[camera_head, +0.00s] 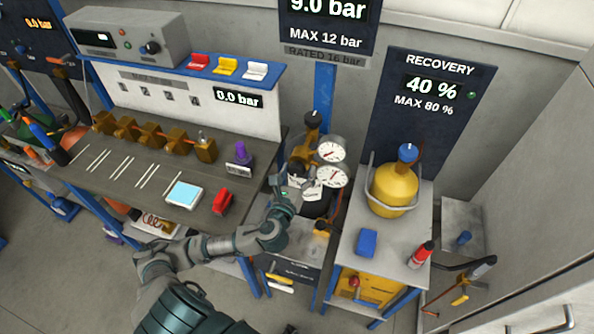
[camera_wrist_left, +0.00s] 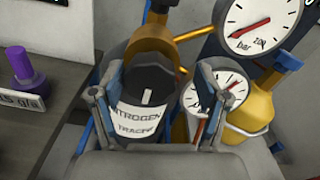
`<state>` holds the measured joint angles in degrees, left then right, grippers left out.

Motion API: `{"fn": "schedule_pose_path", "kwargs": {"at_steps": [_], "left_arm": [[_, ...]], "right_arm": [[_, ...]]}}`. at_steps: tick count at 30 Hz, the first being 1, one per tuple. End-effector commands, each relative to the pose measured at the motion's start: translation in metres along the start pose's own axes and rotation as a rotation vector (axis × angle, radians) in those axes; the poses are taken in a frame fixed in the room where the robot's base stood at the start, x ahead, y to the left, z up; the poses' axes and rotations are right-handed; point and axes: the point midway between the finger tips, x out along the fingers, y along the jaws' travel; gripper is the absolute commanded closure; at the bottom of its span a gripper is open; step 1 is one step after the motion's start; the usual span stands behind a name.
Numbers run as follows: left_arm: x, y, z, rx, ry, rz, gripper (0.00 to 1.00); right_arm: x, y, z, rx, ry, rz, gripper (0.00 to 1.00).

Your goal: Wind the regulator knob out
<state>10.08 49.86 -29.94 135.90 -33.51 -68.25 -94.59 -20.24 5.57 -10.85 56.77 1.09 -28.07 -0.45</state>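The regulator knob (camera_wrist_left: 148,84) is black with a white mark on its face. In the left wrist view it lies between the spread fingers of my left gripper (camera_wrist_left: 162,100), nearer the left finger; contact cannot be told. In the head view the dark knob (camera_head: 297,169) sits on the brass regulator, left of two round white gauges (camera_head: 331,150). My left gripper (camera_head: 291,190) reaches it from below left and partly covers it. A white nitrogen label (camera_wrist_left: 140,120) shows just below the knob. My right gripper is in neither view.
A black valve knob (camera_head: 312,119) tops the brass fitting. A yellow recovery cylinder (camera_head: 394,186) stands right on a grey stand with a blue block (camera_head: 367,241). The workbench (camera_head: 110,195) is left, with a purple-topped item (camera_head: 241,152) and red block (camera_head: 222,201) near its edge.

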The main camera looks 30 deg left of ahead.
Motion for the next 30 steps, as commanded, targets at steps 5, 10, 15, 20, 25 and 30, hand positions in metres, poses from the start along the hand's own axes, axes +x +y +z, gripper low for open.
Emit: {"fn": "schedule_pose_path", "kwargs": {"at_steps": [5,10,15,20,25,30], "left_arm": [[0.0012,0.0050,-0.0001,-0.003,0.001,-0.003,0.74],[0.0013,0.0050,0.0004,-0.004,0.000,-0.003,0.83],[0.0021,0.0057,0.0006,0.000,-0.002,0.005,0.83],[0.0022,0.0065,0.0007,-0.001,-0.002,0.004,0.83],[0.0017,0.0054,0.0007,-0.010,-0.001,0.000,0.83],[0.0018,0.0063,0.0006,-0.053,0.000,0.004,0.83]], "right_arm": [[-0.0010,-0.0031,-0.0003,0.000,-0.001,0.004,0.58],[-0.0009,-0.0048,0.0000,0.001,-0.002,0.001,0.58],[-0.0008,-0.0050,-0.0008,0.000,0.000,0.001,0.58],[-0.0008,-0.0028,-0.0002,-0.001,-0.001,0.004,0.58],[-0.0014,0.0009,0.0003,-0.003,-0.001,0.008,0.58],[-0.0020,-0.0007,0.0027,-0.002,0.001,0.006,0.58]]}}
